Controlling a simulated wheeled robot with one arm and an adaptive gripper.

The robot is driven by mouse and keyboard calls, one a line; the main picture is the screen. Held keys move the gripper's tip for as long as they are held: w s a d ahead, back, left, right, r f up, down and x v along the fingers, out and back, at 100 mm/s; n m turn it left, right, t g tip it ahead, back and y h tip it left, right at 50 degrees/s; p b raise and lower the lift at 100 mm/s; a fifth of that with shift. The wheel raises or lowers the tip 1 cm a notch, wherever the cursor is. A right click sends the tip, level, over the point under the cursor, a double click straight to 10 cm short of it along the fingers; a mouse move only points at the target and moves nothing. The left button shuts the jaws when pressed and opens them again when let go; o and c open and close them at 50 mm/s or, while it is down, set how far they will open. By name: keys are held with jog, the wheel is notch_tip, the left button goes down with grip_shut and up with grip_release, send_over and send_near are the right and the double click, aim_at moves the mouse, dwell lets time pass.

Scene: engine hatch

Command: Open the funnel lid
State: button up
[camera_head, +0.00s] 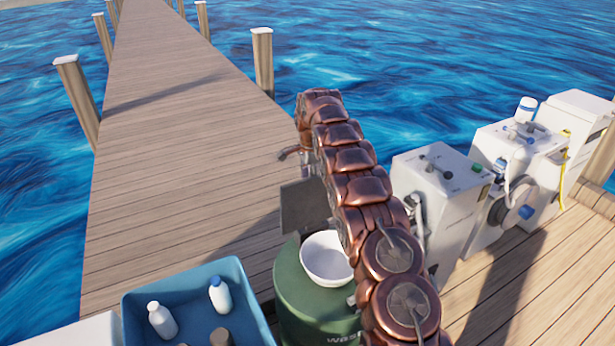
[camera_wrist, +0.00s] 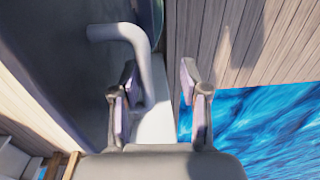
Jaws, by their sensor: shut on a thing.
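A white round funnel bowl (camera_head: 327,258) sits on top of a green drum (camera_head: 300,300) in the head view. A dark grey flat panel, apparently the funnel lid (camera_head: 304,206), stands raised and steeply tilted behind the bowl, whose inside shows. In the wrist view the lid's dark face (camera_wrist: 60,60) fills the left side, with a bent grey handle (camera_wrist: 128,38) on it. My gripper (camera_wrist: 160,92) is shut on the handle, whose lower end runs down behind the left finger. In the head view my copper arm hides the gripper and part of the drum.
A blue crate (camera_head: 140,306) with several bottles stands at the lower left. White machines (camera_head: 440,195) with hoses and knobs stand right of my arm. The wooden pier (camera_head: 180,150) is clear, with water on both sides.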

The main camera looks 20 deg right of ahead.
jog(key=shift+r, duration=0.1)
notch_tip(320, 180, up, 7)
jog(key=shift+s, duration=0.25)
dwell(0.6)
jog(key=shift+r, duration=0.1)
